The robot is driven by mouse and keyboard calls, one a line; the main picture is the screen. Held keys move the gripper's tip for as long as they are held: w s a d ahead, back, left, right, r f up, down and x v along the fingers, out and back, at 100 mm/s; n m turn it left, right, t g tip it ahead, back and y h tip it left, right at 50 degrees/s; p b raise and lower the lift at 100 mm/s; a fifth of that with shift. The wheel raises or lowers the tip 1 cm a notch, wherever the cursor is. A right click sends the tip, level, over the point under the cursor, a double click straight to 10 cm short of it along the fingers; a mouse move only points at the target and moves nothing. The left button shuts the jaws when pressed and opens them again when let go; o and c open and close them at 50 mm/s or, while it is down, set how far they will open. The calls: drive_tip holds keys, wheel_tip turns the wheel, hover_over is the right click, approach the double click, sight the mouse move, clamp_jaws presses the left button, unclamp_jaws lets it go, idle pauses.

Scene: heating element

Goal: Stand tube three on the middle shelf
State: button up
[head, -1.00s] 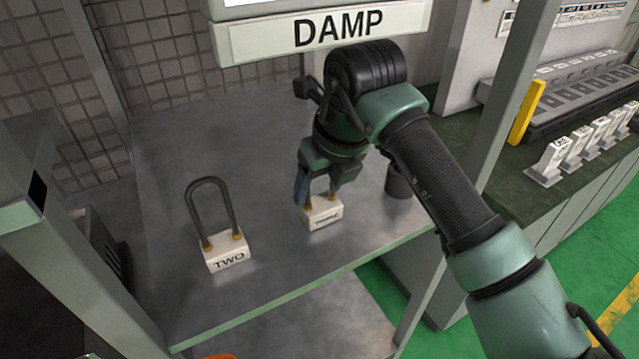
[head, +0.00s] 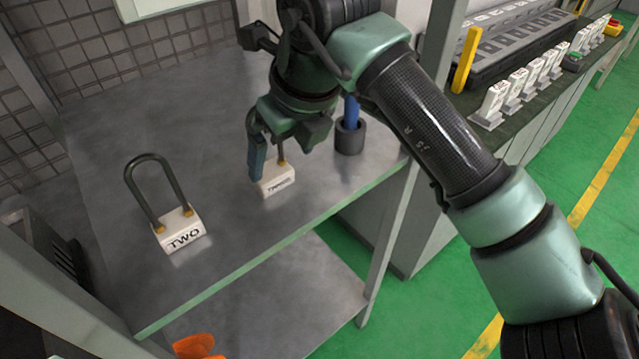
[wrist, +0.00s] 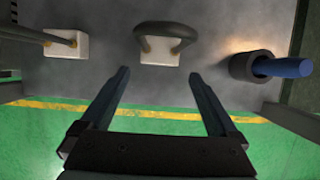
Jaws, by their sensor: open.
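Tube three, a white block (head: 277,181) with small, partly legible lettering and brass fittings, stands upright on the grey metal shelf (head: 225,240). Its dark loop is mostly hidden behind my gripper in the head view. The loop (wrist: 178,32) shows in the wrist view, rising from its block. My gripper (head: 286,150) is open and empty. In the wrist view both fingers (wrist: 160,78) point toward the tube, with a visible gap between their tips and the loop. In the head view the fingers overlap the tube.
Tube two (head: 180,230) stands to the left on the same shelf. A dark cup (head: 350,138) holding a blue rod (head: 351,110) stands to the right. A shelf post (head: 385,235) is at the front right. A lower shelf (head: 290,295) lies underneath.

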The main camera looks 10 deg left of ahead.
drive_tip(key=s+d+b, duration=0.1)
drive_tip(key=s+d, duration=0.5)
idle(0.5)
